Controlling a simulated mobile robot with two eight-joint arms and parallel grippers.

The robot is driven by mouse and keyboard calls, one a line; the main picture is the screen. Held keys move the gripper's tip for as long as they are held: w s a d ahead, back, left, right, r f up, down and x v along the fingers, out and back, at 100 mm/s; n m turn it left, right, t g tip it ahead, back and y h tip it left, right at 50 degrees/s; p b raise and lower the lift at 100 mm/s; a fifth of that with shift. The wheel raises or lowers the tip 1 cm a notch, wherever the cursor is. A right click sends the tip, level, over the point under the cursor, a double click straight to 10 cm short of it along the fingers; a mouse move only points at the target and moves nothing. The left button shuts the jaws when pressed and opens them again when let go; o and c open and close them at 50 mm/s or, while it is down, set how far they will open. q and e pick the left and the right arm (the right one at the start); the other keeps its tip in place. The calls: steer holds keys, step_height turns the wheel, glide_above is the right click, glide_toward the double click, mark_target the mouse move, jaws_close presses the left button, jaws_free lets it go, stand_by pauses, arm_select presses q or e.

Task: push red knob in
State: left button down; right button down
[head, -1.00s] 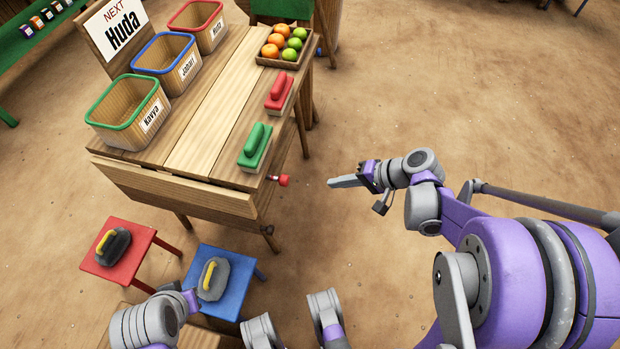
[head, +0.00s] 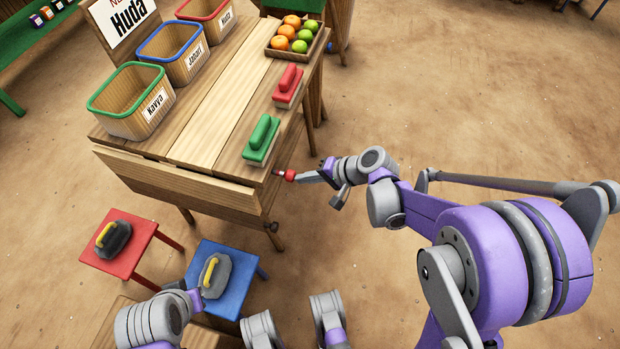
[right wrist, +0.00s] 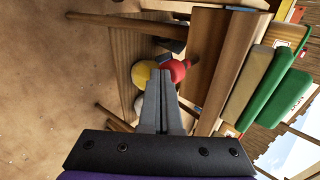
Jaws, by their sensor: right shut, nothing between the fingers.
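The red knob (head: 289,175) sticks out from the right side of the wooden stall table on a short rod. It also shows in the right wrist view (right wrist: 176,70), just beyond my fingertips. My right gripper (head: 301,178) is shut and empty. Its fingertips (right wrist: 161,78) are at the knob's outer end and point toward the table. They look to be touching it or nearly so; I cannot tell which. My left arm shows at the lower left near the blue stool, and its gripper (head: 194,299) is too unclear to read.
The table (head: 215,115) carries green (head: 263,138) and red (head: 288,85) handled blocks above the knob, a fruit tray (head: 275,48) and three rimmed baskets. Red (head: 142,241) and blue (head: 238,262) stools stand in front. The floor to the right is clear.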

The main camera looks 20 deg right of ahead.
mark_target(293, 175)
steer(key=w+a, duration=0.2)
steer(key=a, duration=0.1)
arm_select(q)
steer(key=shift+s+d+r, duration=0.1)
steer(key=shift+d, duration=0.05)
stand_by(0.4)
steer(key=shift+d, duration=0.1)
arm_select(e)
steer(key=shift+s, duration=0.1)
